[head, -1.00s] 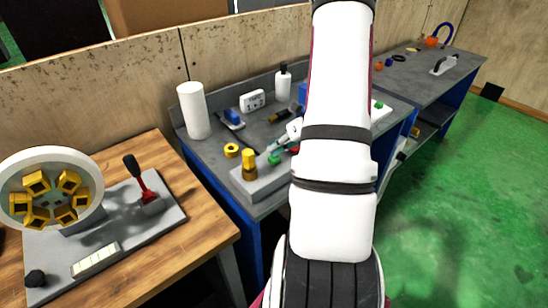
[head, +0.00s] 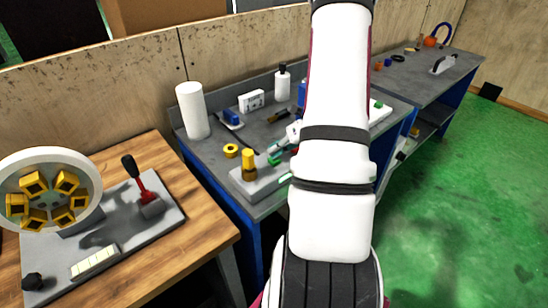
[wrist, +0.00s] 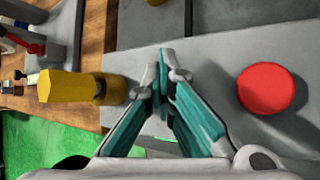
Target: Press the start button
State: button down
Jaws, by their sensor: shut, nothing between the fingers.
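A grey control box (head: 245,186) stands at the front edge of the middle bench. It carries a yellow knob (head: 249,165), also at left in the wrist view (wrist: 78,88). A green button (head: 275,160) sits to the right of the knob in the head view. A round red button (wrist: 265,88) is at right in the wrist view. My gripper (wrist: 164,62) is shut and empty, its teal fingers over the box between knob and red button. The fingers hide the green button in the wrist view; I cannot tell whether they touch it.
A wooden table (head: 205,232) with a red-based lever (head: 147,200) is at left. Green floor is open at right.

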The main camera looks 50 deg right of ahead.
jog(key=shift+r+p, duration=0.6)
jog(key=shift+r, duration=0.4)
notch_tip(320, 180, up, 5)
jog(key=p, duration=0.2)
jog(key=shift+p, duration=0.4)
dwell(0.6)
